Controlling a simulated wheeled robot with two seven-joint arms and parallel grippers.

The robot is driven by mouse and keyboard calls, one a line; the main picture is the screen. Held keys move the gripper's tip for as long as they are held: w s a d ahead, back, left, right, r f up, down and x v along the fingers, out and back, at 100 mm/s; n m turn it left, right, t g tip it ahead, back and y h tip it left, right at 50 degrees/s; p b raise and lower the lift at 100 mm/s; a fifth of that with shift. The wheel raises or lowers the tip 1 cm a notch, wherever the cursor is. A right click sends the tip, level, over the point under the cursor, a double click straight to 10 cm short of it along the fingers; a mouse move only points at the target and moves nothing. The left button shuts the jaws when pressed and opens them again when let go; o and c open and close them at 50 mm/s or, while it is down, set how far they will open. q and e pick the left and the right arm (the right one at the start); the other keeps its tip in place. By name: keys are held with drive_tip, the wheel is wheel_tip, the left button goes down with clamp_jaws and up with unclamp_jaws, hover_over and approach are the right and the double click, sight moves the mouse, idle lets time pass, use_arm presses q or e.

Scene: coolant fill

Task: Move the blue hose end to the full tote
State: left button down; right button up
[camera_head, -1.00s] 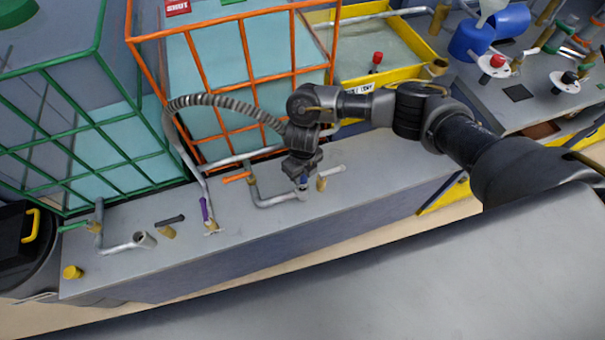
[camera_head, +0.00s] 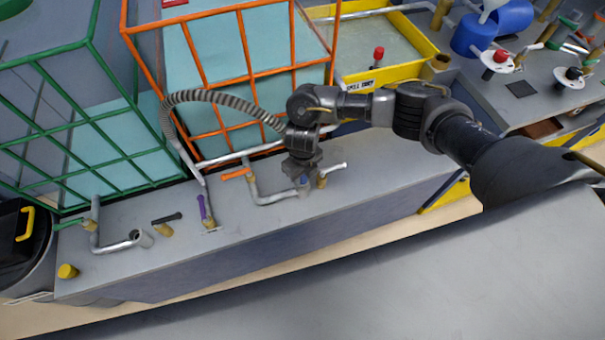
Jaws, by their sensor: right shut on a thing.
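My right gripper (camera_head: 302,173) is shut on the blue hose end (camera_head: 303,180), which is mostly hidden by the jaws. It holds the end at the upturned pipe mouth (camera_head: 304,190) in front of the orange-caged tote (camera_head: 252,72). I cannot tell whether the end is inside the mouth or just above it. The ribbed grey hose (camera_head: 222,99) arches left from the gripper to a pipe by the purple valve handle (camera_head: 202,207). The orange-caged tote holds pale blue liquid to a high level. The green-caged tote (camera_head: 82,78) shows a lower level. My left gripper is not in view.
Another open pipe mouth (camera_head: 143,238) stands on the grey bench (camera_head: 240,232) before the green-caged tote, near a black valve handle (camera_head: 167,218). A yellow spill tray (camera_head: 420,67) is behind my right arm. The bench front is clear.

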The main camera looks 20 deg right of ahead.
drive_tip(key=shift+f+b, duration=0.3)
drive_tip(key=shift+f, duration=0.1)
drive_tip(key=o, duration=0.9)
wheel_tip(320, 180, up, 11)
drive_tip(key=shift+f+p, duration=0.1)
drive_tip(key=shift+p, duration=0.4)
